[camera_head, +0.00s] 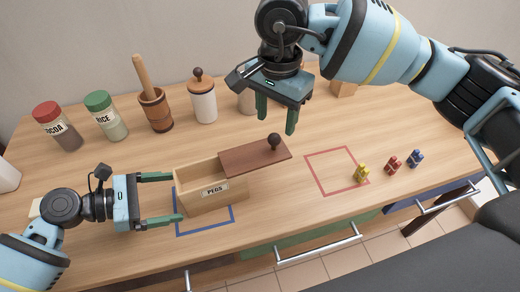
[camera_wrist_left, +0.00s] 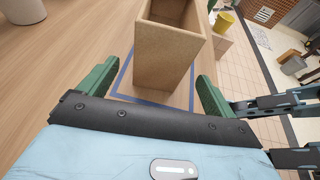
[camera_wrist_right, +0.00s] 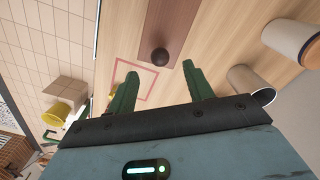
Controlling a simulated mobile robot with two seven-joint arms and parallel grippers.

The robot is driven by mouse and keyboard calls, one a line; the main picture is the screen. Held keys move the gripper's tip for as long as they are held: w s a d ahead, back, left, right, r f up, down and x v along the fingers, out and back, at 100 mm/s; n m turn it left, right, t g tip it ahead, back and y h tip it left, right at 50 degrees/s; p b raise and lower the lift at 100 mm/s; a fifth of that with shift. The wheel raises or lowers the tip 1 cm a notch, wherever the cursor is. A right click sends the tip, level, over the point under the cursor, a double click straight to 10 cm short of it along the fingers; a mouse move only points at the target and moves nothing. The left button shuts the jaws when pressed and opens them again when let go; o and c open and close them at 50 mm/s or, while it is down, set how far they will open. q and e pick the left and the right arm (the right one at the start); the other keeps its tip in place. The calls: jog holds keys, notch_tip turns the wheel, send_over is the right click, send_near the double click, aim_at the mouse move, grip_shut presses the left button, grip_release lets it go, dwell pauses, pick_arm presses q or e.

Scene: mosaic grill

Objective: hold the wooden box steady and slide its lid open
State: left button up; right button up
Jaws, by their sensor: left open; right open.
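The wooden box (camera_head: 214,191), labelled PEGS, sits within the blue outlined square (camera_head: 205,230) on the table. Its brown lid (camera_head: 250,158) with a dark round knob (camera_head: 274,141) is slid far to the right and sticks out past the box, whose left part is open. My left gripper (camera_head: 160,198) is open at the box's left end, with its fingers apart on either side; the box end (camera_wrist_left: 165,62) lies between them in the left wrist view. My right gripper (camera_head: 276,115) is open and empty above the lid; the knob (camera_wrist_right: 160,57) shows beyond its fingertips in the right wrist view.
A red outlined square (camera_head: 337,171) is empty right of the box. Yellow (camera_head: 361,173), red (camera_head: 391,163) and blue (camera_head: 416,159) pegs stand near it. A cocoa jar (camera_head: 58,126), rice jar (camera_head: 106,116), mortar (camera_head: 155,110) and white canister (camera_head: 203,101) line the back.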

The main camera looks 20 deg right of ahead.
pick_arm(q)
jog(key=v, duration=0.6)
jog(key=shift+d, duration=0.1)
